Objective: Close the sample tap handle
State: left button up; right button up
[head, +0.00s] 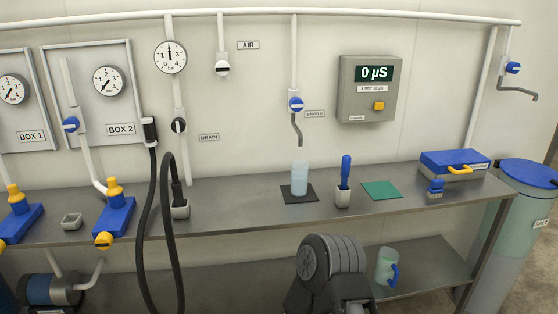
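The sample tap (296,104) is on a white pipe on the back wall, beside the SAMPLE label (315,114). Its handle is blue with a pale bar that looks roughly level across the pipe. A grey curved spout (297,130) hangs below it. A translucent pale blue cup (299,180) stands upright on a dark mat (285,196) under the spout, apart from it. I see no stream between spout and cup. Neither gripper's fingers show. A dark ridged joint of my arm shows at the bottom, well below the tap and in front of the bench.
A grey bench (235,206) runs along the wall. A blue-handled tool stands in a holder (343,198) right of the cup, near a green mat (381,190). A meter (371,88) reads 0 µS. Black hoses (172,240) hang at left. A jug (386,267) is on the lower shelf.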

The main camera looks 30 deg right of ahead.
aim_at(295, 103)
jog(key=i+j, duration=0.3)
jog(key=i, duration=0.2)
jog(key=i+j, duration=0.3)
jog(key=i, duration=0.25)
jog(key=z, duration=1.35)
